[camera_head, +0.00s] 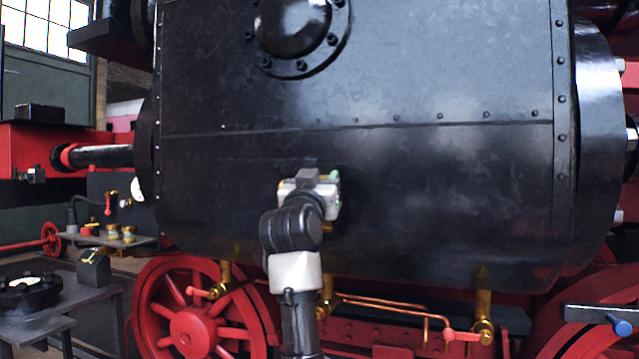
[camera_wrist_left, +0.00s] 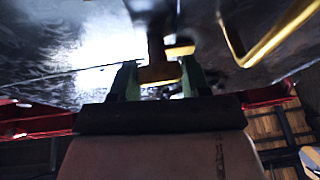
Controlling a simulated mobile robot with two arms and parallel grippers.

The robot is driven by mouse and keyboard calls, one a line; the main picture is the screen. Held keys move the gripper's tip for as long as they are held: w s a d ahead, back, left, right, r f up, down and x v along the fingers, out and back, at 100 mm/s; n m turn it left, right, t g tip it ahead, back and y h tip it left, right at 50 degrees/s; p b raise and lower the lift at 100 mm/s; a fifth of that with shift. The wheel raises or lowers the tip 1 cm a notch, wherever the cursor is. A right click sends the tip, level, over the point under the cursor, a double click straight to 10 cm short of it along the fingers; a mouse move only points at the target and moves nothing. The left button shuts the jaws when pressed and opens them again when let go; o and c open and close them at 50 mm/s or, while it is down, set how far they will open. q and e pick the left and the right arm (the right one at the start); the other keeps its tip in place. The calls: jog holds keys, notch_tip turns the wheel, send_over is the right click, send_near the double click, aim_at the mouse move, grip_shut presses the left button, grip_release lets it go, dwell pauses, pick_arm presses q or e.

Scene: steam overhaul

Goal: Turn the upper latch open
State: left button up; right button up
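My left gripper (camera_head: 326,178) is up against the lower front of the big black cylinder casing (camera_head: 440,190); it and my arm hide what is directly behind them. In the left wrist view, its two green fingers (camera_wrist_left: 160,80) stand apart on either side of a brownish brass, T-shaped latch piece (camera_wrist_left: 157,73). The piece nearly fills the gap between the fingers. I cannot tell whether they press on it. A yellow brass bar (camera_wrist_left: 268,38) shows at upper right there. My right gripper is not in view.
Red spoked wheels (camera_head: 192,333) and copper pipes (camera_head: 385,304) sit below the casing. A brass valve with a red handle (camera_head: 463,336) is at lower right. A grey workbench (camera_head: 90,308) stands at lower left, with a shelf of small brass parts (camera_head: 113,232) behind it.

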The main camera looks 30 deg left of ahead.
pick_arm(q)
jog(key=shift+c, duration=1)
jog(key=shift+m, duration=0.5)
jog(key=m+h+p, duration=0.1)
jog(key=m+h, duration=0.1)
jog(key=m, duration=0.2)
jog(key=shift+a+t+h, duration=0.15)
jog(key=shift+t+h, duration=0.25)
jog(key=m+h+p, duration=0.1)
jog(key=m, duration=0.1)
jog(key=m+h+p, duration=0.1)
jog(key=m+h, duration=0.1)
jog(key=m, duration=0.1)
jog(key=shift+r, duration=0.15)
jog(key=m+g+h+p, duration=0.1)
jog(key=m+p, duration=0.3)
jog(key=p, duration=0.1)
jog(key=m+g+h+p, duration=0.1)
jog(key=m+p, duration=0.3)
jog(key=p, duration=0.1)
jog(key=m+g+h+p, duration=0.1)
jog(key=m+h+p, duration=0.1)
jog(key=m+p, duration=0.2)
jog(key=shift+r+m+p, duration=0.2)
jog(key=shift+m+p, duration=0.2)
jog(key=shift+p, duration=0.45)
jog(key=shift+f+m+g+h+p, duration=0.3)
jog(key=shift+m+p, duration=0.4)
jog(key=shift+p, duration=0.4)
jog(key=o, duration=0.9)
